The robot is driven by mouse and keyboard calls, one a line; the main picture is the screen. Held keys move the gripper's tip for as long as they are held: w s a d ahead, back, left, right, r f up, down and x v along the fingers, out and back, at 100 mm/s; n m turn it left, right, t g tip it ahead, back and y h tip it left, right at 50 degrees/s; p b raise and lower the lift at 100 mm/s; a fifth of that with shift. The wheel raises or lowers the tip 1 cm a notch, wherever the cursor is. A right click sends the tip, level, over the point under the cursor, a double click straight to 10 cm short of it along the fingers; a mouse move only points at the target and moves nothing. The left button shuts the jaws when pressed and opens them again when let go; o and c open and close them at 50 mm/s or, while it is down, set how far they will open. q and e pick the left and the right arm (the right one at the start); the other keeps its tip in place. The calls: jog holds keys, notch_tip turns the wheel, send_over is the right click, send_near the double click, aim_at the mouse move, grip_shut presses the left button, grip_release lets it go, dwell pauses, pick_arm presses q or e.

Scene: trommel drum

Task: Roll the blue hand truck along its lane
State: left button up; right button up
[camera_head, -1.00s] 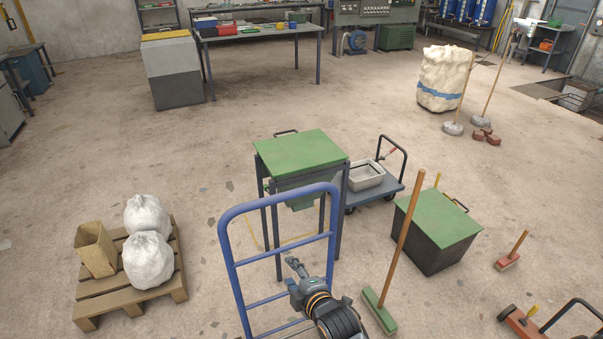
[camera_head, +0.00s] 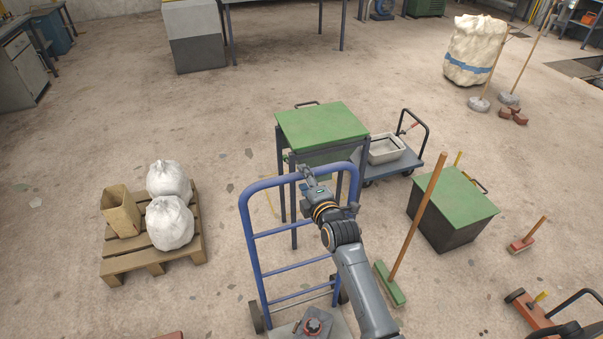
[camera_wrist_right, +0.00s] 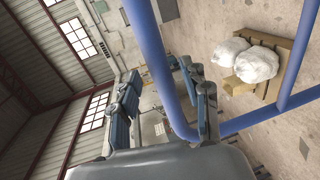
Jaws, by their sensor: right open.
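The blue hand truck (camera_head: 251,232) stands upright at the bottom centre of the head view, with a curved top tube, crossbars and dark wheels. My left gripper is out of view. Lane markings are hard to make out; a bit of yellow line shows behind the truck.
A green-topped stand (camera_head: 322,124) is just beyond the truck. A broom (camera_head: 419,214) and green-lidded bin (camera_head: 453,205) are to the right. A pallet (camera_head: 113,263) with white sacks (camera_head: 169,222) is at left. Floor between pallet and truck is clear.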

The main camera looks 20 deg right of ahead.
jog(key=shift+w+a+f, duration=0.1)
jog(key=shift+w+f, duration=0.05)
jog(key=shift+w, duration=0.6)
jog(key=shift+w+f, duration=0.15)
jog(key=shift+w, duration=0.55)
grip_shut()
